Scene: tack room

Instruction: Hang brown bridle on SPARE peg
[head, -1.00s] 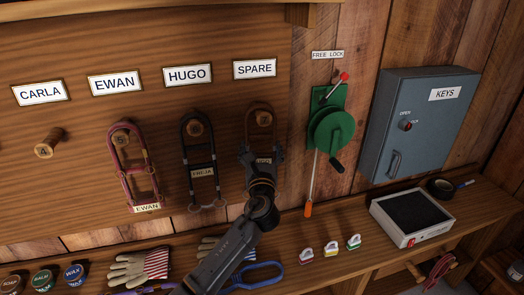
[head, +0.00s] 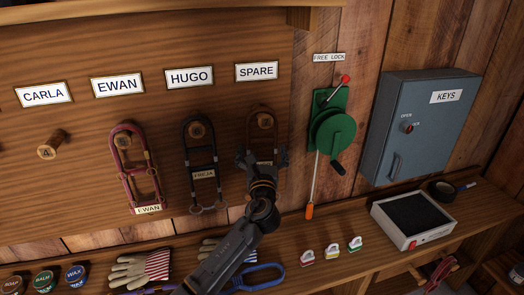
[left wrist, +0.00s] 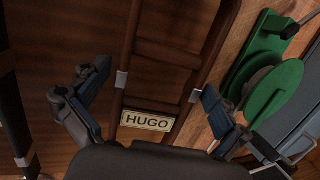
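The brown bridle (head: 276,132) hangs against the board on the peg (head: 265,121) below the SPARE label (head: 257,71). Its top loop passes over that peg. In the left wrist view the brown bridle (left wrist: 165,54) shows two straps, a crossbar and a HUGO name plate (left wrist: 147,121). My left gripper (head: 264,158) is in front of its lower part. Its fingers (left wrist: 152,88) stand apart, one on each side of the straps, and look clear of them. My gripper hides the bridle's lower end in the head view. My right gripper is out of view.
A black bridle (head: 186,150) hangs under HUGO and a red-brown one (head: 114,160) under EWAN. The CARLA peg (head: 48,150) is bare. A green winch (head: 331,128) and a blue key cabinet (head: 420,125) are to the right. A shelf (head: 338,235) with small items runs below.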

